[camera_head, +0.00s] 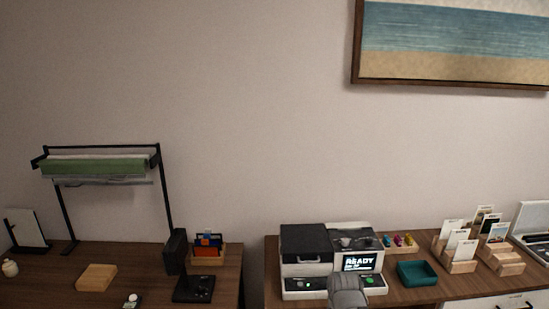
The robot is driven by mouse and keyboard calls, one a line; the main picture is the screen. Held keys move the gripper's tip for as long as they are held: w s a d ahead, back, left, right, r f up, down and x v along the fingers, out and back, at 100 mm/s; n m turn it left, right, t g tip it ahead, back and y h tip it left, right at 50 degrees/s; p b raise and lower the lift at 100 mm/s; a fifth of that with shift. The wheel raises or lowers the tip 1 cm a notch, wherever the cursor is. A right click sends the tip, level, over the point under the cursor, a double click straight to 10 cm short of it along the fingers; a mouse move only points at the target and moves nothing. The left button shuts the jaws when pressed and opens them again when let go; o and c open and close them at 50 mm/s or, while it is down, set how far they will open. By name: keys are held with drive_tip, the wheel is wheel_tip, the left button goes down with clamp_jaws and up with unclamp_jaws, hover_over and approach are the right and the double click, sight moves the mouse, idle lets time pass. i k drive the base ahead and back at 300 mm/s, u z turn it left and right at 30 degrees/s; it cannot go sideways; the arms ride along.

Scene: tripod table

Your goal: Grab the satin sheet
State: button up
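I cannot tell for sure which thing is the satin sheet. A black rack (168,200) on the left desk carries a green roll or draped sheet (95,168). A thin pale grey sheet or bar (105,182) shows just below it. Several small upright cards (452,229) stand in wooden holders on the right desk. A grey rounded part of my arm or gripper (347,290) shows at the bottom edge, in front of the white machine. Its fingers are not clear, and no held thing is visible.
A black-and-white machine (303,283) with a screen reading "READY" stands on the right desk, with a teal tray (417,273) beside it. A wooden block (96,278) and black boxes sit on the left desk (50,285). A gap separates the desks.

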sight(455, 236)
drive_tip(key=k, duration=1.3)
drive_tip(key=z, duration=0.25)
drive_tip(key=i, duration=0.65)
drive_tip(key=z, duration=0.45)
drive_tip(key=i, duration=1.6)
drive_tip(key=u, duration=0.45)
